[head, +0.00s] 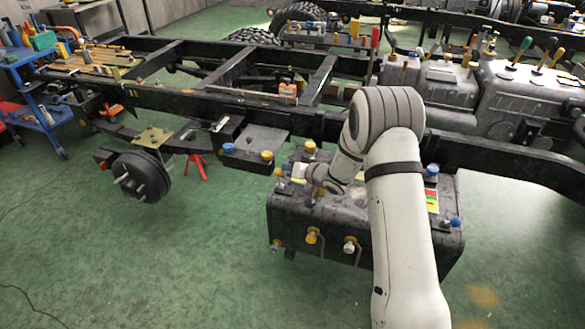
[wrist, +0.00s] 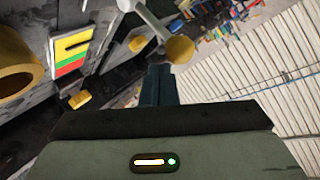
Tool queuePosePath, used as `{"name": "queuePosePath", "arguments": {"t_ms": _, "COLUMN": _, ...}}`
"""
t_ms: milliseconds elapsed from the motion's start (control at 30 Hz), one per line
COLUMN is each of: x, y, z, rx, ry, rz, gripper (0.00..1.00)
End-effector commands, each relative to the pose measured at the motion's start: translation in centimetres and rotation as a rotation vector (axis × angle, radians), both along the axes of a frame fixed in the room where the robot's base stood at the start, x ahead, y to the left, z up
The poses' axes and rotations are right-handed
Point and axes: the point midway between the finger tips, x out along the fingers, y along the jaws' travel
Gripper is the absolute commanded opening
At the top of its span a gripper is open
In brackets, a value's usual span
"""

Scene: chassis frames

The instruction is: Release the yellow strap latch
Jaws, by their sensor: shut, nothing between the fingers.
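My gripper (wrist: 160,72) points away from the camera in the wrist view, with its dark fingers together and nothing between them. A yellow round knob (wrist: 180,50) on a grey lever shows just beyond and right of the fingertips; I cannot tell whether they touch. A large yellow ring (wrist: 14,68) and a small yellow block (wrist: 80,99) lie to the left. In the head view, my arm reaches over the dark tank (head: 380,222), and my fingers cannot be made out. Yellow fittings (head: 312,236) sit on the tank's front; which one is the strap latch is unclear.
A striped label (wrist: 72,52) is on the tank, seen also in the head view (head: 432,201). The black chassis frame (head: 190,102) runs behind the tank. A wheel hub (head: 138,177) and a blue tool cart (head: 38,90) stand left.

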Motion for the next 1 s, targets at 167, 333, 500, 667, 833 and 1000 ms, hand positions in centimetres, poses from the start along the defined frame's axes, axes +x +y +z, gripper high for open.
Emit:
{"name": "queuePosePath", "arguments": {"t_ms": 167, "x": 0.1, "y": -0.3, "z": 0.0, "rx": -0.001, "ry": 0.001, "rz": -0.005, "gripper": 0.00}}
{"name": "queuePosePath", "arguments": {"t_ms": 333, "x": 0.1, "y": -0.4, "z": 0.2, "rx": -0.001, "ry": 0.002, "rz": -0.008, "gripper": 0.00}}
{"name": "queuePosePath", "arguments": {"t_ms": 500, "x": 0.1, "y": -0.5, "z": 1.0, "rx": -0.002, "ry": 0.002, "rz": -0.010, "gripper": 0.00}}
{"name": "queuePosePath", "arguments": {"t_ms": 667, "x": 0.1, "y": -0.6, "z": 1.6, "rx": -0.002, "ry": 0.003, "rz": -0.011, "gripper": 0.00}}
{"name": "queuePosePath", "arguments": {"t_ms": 833, "x": 0.1, "y": -0.6, "z": 1.5, "rx": -0.003, "ry": 0.003, "rz": -0.012, "gripper": 0.00}}
{"name": "queuePosePath", "arguments": {"t_ms": 1000, "x": 0.1, "y": -0.7, "z": 1.5, "rx": -0.002, "ry": 0.002, "rz": -0.012, "gripper": 0.00}}
